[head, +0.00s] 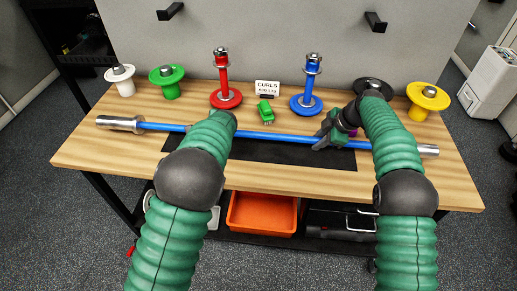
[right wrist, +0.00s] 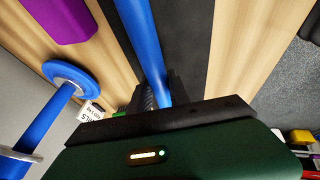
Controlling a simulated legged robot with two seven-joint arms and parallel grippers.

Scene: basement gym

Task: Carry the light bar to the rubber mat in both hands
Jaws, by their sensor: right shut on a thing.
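The light bar (head: 262,136) is a long blue bar with silver sleeves, lying left to right across the bench; it also shows in the right wrist view (right wrist: 146,40). My right gripper (head: 324,138) is shut on the bar right of its middle, and its fingers show around the bar in the right wrist view (right wrist: 158,92). The black rubber mat (head: 270,152) lies flat on the bench, with the bar over its back part. I cannot tell whether the bar touches it. My left forearm reaches the bar left of its middle and hides the left gripper.
On the wooden bench (head: 110,150) stand red (head: 224,98) and blue (head: 307,103) posts, white, green and yellow plates, a CURLS sign (head: 267,89) and a small green piece (head: 265,112). A purple thing (right wrist: 58,20) is near my right gripper. An orange bin (head: 262,212) sits below.

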